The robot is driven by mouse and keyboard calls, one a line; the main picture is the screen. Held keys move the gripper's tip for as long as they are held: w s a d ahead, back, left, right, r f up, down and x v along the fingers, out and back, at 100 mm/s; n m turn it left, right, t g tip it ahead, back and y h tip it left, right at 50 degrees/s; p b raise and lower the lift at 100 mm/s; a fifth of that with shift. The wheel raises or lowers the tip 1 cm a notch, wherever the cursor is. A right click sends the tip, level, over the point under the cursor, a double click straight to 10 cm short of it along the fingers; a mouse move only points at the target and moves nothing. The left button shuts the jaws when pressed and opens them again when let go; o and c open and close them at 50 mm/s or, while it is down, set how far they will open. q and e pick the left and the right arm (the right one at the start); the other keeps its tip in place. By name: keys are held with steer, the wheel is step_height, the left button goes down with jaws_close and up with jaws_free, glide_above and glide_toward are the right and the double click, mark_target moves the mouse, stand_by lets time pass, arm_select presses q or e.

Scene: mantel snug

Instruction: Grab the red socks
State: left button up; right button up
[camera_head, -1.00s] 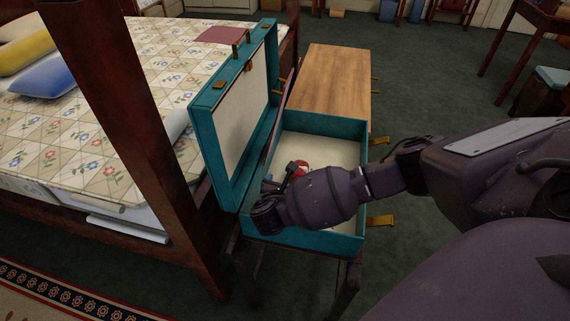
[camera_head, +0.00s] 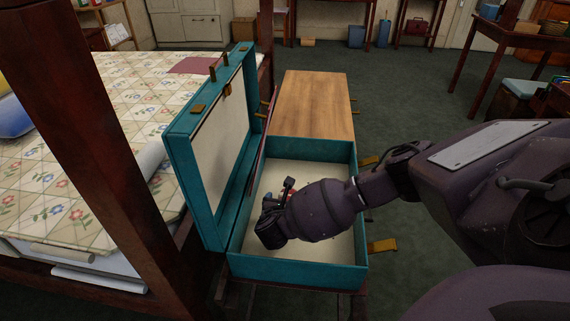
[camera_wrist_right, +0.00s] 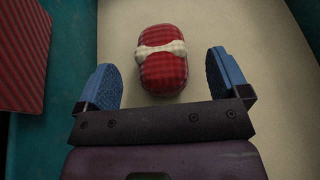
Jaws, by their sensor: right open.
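The red socks (camera_wrist_right: 163,68) show in the right wrist view as a rounded red checked bundle with a pale band across the middle. They lie on the cream floor of the open teal suitcase (camera_head: 295,272). In the head view only a small red bit shows; my right arm hides the rest. My right gripper (camera_wrist_right: 165,78) is open, its blue-padded fingers apart on either side of the near end of the bundle. I cannot tell its exact height above the socks. My left gripper is not in view.
The suitcase lid (camera_head: 215,150) stands raised on the left, close to my right gripper. A red striped item (camera_wrist_right: 20,55) is at the left in the wrist view. A wooden surface (camera_head: 315,100) lies behind the case; a bed (camera_head: 80,200) is left.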

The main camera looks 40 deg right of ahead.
steer(key=shift+f+x, duration=0.25)
steer(key=shift+x, duration=0.85)
steer(key=shift+r+b, duration=0.15)
steer(key=shift+b, duration=0.15)
steer(key=shift+c, duration=0.4)
steer(key=c, duration=0.9)
steer(key=shift+r, duration=0.15)
